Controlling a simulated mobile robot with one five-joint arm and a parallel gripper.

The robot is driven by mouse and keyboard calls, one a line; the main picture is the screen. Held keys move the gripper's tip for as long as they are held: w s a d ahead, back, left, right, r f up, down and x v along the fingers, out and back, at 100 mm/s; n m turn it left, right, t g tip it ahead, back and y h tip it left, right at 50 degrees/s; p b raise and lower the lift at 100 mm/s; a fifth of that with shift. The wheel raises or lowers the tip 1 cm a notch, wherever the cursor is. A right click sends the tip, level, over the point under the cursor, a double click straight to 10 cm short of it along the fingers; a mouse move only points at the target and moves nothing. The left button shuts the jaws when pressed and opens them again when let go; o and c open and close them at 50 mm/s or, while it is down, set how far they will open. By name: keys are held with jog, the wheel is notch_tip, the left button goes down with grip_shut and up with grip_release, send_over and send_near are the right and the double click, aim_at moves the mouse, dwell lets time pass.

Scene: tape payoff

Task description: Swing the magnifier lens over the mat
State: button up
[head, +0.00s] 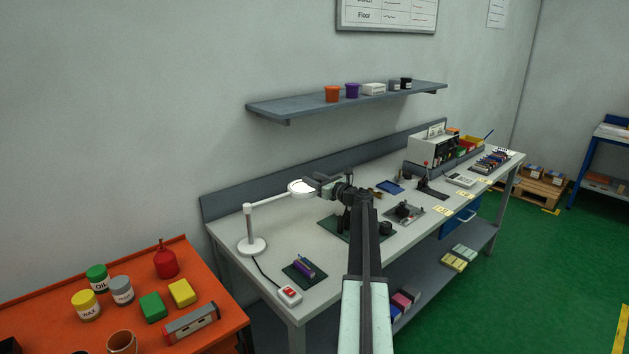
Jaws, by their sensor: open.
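The white magnifier lamp has a round base (252,246) on the left end of the grey workbench, an upright post and a sideways arm. Its round lens head (300,187) is at the arm's right end, above the bench. My gripper (314,187) is open, right beside the lens head's right edge; I cannot tell whether they touch. A dark green mat (334,229) lies on the bench to the right of and below the lens head, partly hidden by my arm. A smaller dark mat (292,272) nearer the front edge carries a purple item (304,267).
A red-switch box (289,294) with a cable sits at the bench's front left corner. A small fixture (404,211) stands right of my arm. A shelf (290,107) with pots hangs above. An orange table (215,272) with jars stands at left.

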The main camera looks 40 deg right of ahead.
grip_shut()
dwell(1.3)
